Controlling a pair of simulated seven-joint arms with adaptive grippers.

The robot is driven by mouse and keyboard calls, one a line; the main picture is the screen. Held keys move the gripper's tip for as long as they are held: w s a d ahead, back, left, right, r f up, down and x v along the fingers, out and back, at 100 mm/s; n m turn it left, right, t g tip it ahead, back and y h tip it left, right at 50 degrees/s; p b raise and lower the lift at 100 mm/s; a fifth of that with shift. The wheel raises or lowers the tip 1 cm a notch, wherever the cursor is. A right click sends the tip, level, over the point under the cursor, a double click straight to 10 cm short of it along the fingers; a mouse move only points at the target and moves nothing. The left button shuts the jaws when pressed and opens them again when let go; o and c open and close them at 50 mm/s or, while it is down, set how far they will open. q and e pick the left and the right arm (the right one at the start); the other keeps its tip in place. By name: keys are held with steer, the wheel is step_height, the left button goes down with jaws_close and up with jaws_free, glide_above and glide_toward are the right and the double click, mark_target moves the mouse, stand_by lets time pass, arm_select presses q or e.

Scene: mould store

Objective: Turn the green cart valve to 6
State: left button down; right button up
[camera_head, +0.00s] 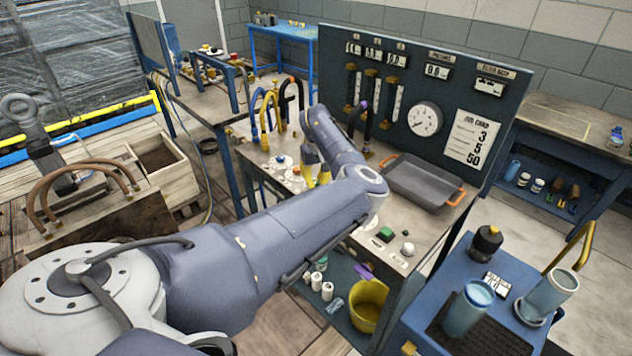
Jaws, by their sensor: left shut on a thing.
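My left arm reaches from the lower left across to the grey bench. Its gripper (317,176) points down at the bench top, beside several white round dial plates (281,162). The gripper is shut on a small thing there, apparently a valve. The arm and fingers hide most of it, so I cannot make out its colour or the number it points to. No green valve shows clearly. My right gripper is not in view.
Blue, yellow and black hoses (270,108) stand close behind the gripper. A gauge panel (460,95) with a job card (472,138) rises behind the bench. A grey tray (422,183), a green button (385,234) and a blue cart (430,300) with jars are to the right.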

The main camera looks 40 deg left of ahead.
mark_target(316, 181)
arm_select(q)
steer(key=m, duration=0.5)
steer(key=shift+m, duration=0.3)
steer(key=m, duration=1.1)
steer(key=shift+m, duration=0.4)
steer(key=m, duration=0.5)
steer(key=shift+m, duration=0.3)
steer(key=c, duration=1.1)
jaws_free()
step_height(316, 181, up, 12)
